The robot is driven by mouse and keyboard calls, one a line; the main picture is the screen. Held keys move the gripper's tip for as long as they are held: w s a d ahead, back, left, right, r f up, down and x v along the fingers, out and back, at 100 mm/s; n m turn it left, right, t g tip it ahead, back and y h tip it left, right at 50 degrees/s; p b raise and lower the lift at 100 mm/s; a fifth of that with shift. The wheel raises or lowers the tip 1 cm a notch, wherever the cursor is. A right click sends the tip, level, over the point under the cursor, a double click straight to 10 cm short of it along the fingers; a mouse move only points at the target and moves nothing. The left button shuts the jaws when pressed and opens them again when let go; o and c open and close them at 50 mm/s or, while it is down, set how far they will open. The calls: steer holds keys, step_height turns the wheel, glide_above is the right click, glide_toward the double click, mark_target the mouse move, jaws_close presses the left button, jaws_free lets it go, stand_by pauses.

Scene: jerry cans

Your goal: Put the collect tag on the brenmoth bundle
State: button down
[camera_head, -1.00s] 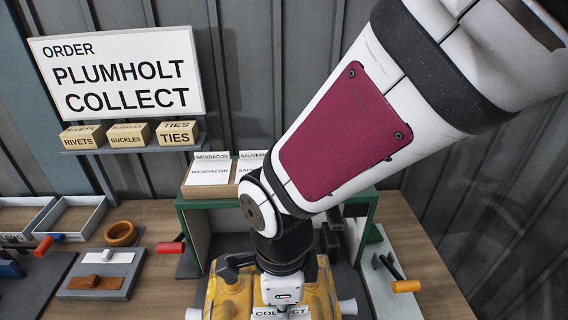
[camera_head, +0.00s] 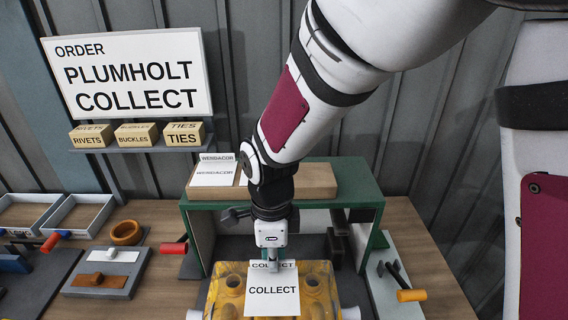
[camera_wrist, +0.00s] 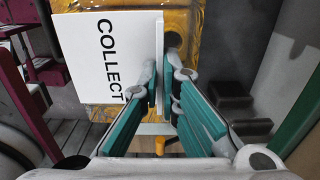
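The collect tag (camera_head: 272,300) is a white card marked COLLECT. My gripper (camera_head: 272,264) is shut on its upper edge and holds it in front of a yellow, worn object with round openings (camera_head: 318,285). In the wrist view the tag (camera_wrist: 105,50) hangs from my fingers (camera_wrist: 163,88), over the yellow surface (camera_wrist: 180,22). I cannot tell whether the tag touches it. No brenmoth name is readable on any object. The wall sign (camera_head: 130,75) reads ORDER PLUMHOLT COLLECT.
A green stand (camera_head: 366,190) behind carries a wooden block (camera_head: 315,180) and a WENDACOR card (camera_head: 213,172). Boxes marked RIVETS, BUCKLES and TIES (camera_head: 184,134) sit on a shelf. Trays (camera_head: 80,214), a wooden ring (camera_head: 125,232) and an orange-handled tool (camera_head: 410,295) lie around.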

steer(key=shift+w+a, duration=0.1)
steer(key=shift+w, duration=0.25)
steer(key=shift+f, duration=1.8)
steer(key=c, duration=1.8)
jaws_free()
steer(key=shift+f, duration=0.1)
